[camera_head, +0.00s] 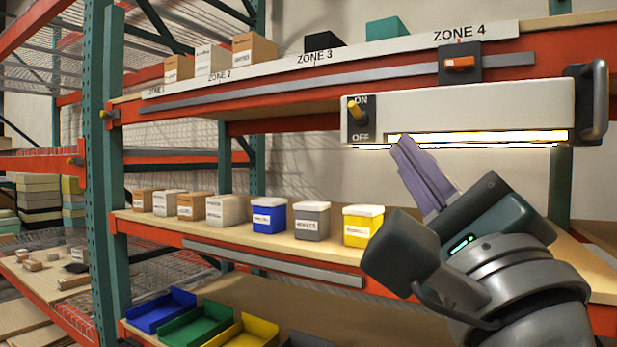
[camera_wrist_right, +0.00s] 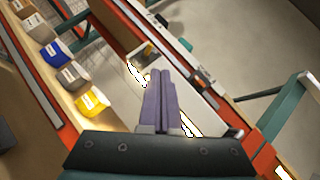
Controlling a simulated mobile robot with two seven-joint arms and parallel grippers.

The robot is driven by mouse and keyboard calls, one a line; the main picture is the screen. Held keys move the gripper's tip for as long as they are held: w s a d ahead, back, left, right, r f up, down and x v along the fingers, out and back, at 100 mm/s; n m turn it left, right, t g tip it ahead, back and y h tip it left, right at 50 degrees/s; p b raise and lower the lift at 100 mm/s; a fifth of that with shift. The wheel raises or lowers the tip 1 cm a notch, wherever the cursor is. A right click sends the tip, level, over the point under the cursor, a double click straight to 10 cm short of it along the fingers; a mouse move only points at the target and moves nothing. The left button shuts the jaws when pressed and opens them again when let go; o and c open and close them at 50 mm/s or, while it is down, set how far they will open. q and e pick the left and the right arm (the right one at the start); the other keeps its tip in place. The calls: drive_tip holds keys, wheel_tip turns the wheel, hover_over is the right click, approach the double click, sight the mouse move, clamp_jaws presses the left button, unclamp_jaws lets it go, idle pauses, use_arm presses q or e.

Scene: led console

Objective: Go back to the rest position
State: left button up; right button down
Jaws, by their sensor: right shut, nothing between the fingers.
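My right gripper (camera_head: 404,146) is shut with nothing between its purple fingers. In the head view it is in front of the lower edge of a white lamp box (camera_head: 480,108), which has a lit strip along its bottom. The box has a yellow switch lever (camera_head: 354,108) between ON and OFF labels, to the left of and above my fingertips. In the right wrist view the closed fingers (camera_wrist_right: 160,78) point toward the lit box (camera_wrist_right: 132,53). I cannot tell whether the fingertips touch it. My left gripper is not in view.
A lower shelf holds several boxes, including blue (camera_head: 268,217), grey (camera_head: 311,222) and yellow (camera_head: 362,226) bins. An orange slider (camera_head: 460,64) sits on the upper rail under ZONE 4. Green upright posts (camera_head: 95,180) stand at left. Coloured trays (camera_head: 195,325) lie below.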

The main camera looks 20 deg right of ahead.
drive_tip(key=shift+s+a, duration=0.1)
drive_tip(key=shift+s, duration=0.15)
drive_tip(key=s+a+f+n+g+y, duration=0.2)
drive_tip(key=a+f+n+g+y, duration=0.25)
drive_tip(key=f+n, duration=0.5)
drive_tip(key=s+a+f+n+g+y, duration=0.1)
drive_tip(key=a+f+n+g+y, duration=0.3)
drive_tip(key=f+n+g+y, duration=0.5)
drive_tip(key=s+d+f+n+g+h, duration=0.2)
drive_tip(key=s+f+n+h, duration=0.3)
drive_tip(key=s+f+n, duration=0.2)
drive_tip(key=s+d+f+n+g+h+p, duration=0.25)
drive_tip(key=s+d+n+g, duration=0.2)
drive_tip(key=s, duration=0.55)
wheel_tip(320, 180, up, 13)
drive_tip(key=p, duration=1.2)
drive_tip(key=shift+f+m, duration=0.2)
drive_tip(key=shift+m, duration=0.1)
